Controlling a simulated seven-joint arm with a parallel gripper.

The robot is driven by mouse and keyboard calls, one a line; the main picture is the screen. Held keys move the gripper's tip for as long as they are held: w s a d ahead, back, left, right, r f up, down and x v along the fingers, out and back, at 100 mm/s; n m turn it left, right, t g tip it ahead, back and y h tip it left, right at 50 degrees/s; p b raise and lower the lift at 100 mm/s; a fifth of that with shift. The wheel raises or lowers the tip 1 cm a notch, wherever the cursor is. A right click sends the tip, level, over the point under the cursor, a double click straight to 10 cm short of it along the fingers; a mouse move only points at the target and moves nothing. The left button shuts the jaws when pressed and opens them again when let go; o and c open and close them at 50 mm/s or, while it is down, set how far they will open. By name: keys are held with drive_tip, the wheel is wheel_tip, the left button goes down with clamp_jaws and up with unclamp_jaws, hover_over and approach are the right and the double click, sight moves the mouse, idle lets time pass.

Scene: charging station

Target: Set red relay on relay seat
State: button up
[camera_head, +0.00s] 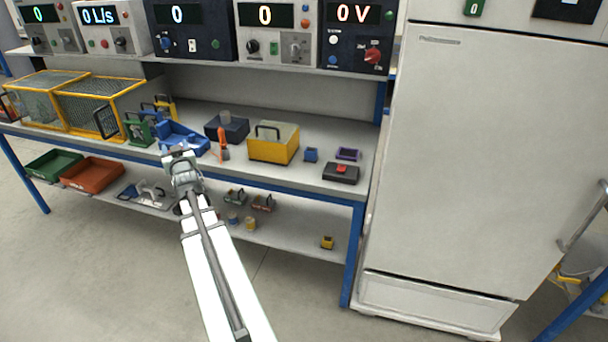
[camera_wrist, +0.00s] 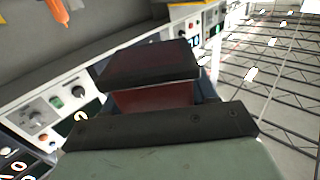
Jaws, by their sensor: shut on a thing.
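My gripper (camera_head: 180,160) is at the front edge of the workbench, left of its middle, in the head view. In the wrist view its two dark jaws (camera_wrist: 155,97) are shut on a dark red block, the red relay (camera_wrist: 145,99). I cannot tell for certain which thing is the relay seat. A blue holder with compartments (camera_head: 187,139) lies just behind my gripper, and a dark blue box with a grey top piece (camera_head: 232,131) stands further right.
A yellow box (camera_head: 274,148), an orange tool (camera_head: 222,142), a small blue block (camera_head: 311,155), a purple-framed item (camera_head: 347,154) and a black box with a red button (camera_head: 341,175) stand on the bench (camera_head: 310,183). Instruments line the shelf above. A white cabinet (camera_head: 475,150) bounds the right.

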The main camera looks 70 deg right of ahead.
drive_tip(key=s+d+f+m+g+h, duration=0.2)
drive_tip(key=s+d+m+g, duration=0.2)
drive_tip(key=s+d, duration=1)
drive_tip(key=s+d+f+m+g+h, duration=0.3)
drive_tip(key=s+d+m+g, duration=0.2)
drive_tip(key=s+d, duration=0.9)
drive_tip(key=shift+s+f+g, duration=0.35)
drive_tip(key=shift+s+g, duration=1.55)
drive_tip(key=shift+s, duration=1.8)
drive_tip(key=shift+f, duration=4.8)
drive_tip(key=shift+f, duration=0.15)
drive_tip(key=o, duration=1.2)
drive_tip(key=shift+c, duration=0.2)
drive_tip(key=shift+a, duration=0.1)
